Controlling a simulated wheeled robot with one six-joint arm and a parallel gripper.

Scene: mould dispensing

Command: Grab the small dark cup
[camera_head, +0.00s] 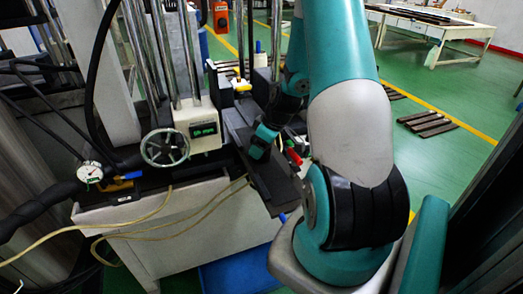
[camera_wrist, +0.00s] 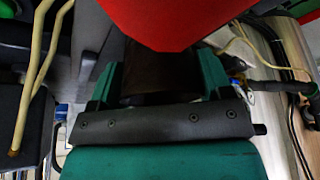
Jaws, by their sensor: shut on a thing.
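In the wrist view, my gripper (camera_wrist: 158,76) has two teal fingers, one at each side of a dark, round-sided thing. This is the small dark cup (camera_wrist: 148,88), and my gripper is shut on it. Its upper part is hidden behind a large red shape (camera_wrist: 180,22) that fills the top middle of the view. I cannot tell whether the cup rests on anything. In the head view, my arm reaches down toward the dark ledge beside the machine; the cup cannot be made out there.
A machine with steel columns and a handwheel (camera_head: 165,148) stands at the left on a pale base (camera_head: 190,222). A dark ledge (camera_head: 277,190) juts out near my arm. Small red parts (camera_head: 294,157) lie close by. Yellowish cables (camera_head: 172,228) hang in front.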

